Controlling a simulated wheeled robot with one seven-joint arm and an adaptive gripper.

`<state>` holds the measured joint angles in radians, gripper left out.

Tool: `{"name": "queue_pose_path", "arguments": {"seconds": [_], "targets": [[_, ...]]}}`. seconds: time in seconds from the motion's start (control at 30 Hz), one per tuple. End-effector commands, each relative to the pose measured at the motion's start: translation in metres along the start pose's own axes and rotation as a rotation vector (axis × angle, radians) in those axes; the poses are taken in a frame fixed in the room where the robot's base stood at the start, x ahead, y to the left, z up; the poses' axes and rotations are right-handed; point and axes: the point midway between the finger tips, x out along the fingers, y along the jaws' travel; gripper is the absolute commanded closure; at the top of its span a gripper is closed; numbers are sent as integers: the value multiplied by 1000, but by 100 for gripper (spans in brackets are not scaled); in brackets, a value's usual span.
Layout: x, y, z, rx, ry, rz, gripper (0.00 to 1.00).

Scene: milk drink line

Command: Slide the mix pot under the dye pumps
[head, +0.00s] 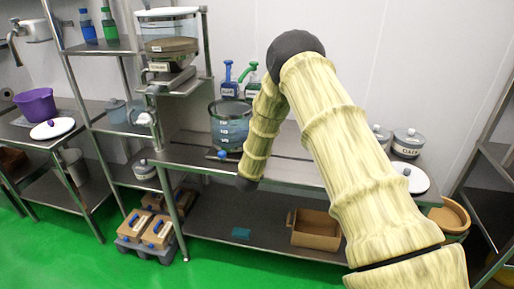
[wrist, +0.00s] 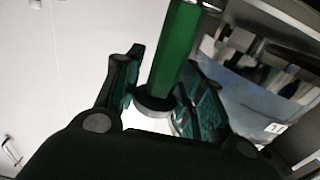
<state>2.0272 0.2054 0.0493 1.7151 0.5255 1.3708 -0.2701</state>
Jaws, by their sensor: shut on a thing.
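The mix pot appears to be the large clear round vessel (head: 229,128) with bluish contents on the steel bench in the head view. A blue pump bottle (head: 228,88) and a green pump bottle (head: 249,88) stand just behind it, partly hidden by the pot and my arm. In the wrist view my gripper (wrist: 157,95) is shut on a green upright handle (wrist: 175,45) with a grey metal ring at its lower end. A blurred clear bluish vessel (wrist: 250,85) fills the right side there.
A dispenser with a clear tank (head: 168,30) stands on the shelf left of the pot. Lidded jars (head: 408,144) and a white lid stand at the bench's right. A brown bin (head: 316,230) sits on the lower shelf. Bare steel bench (head: 180,155) lies left of the pot.

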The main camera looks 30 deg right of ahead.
Motion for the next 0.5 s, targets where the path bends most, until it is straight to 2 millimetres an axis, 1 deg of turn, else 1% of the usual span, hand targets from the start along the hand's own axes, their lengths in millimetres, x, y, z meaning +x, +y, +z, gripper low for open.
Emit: {"name": "queue_pose_path", "arguments": {"seconds": [0.2,0.23,0.5], "targets": [[0,-1,-1,1,1,0,100],[0,-1,-1,1,1,0,55],[0,-3,0,1,1,-2,55]]}}
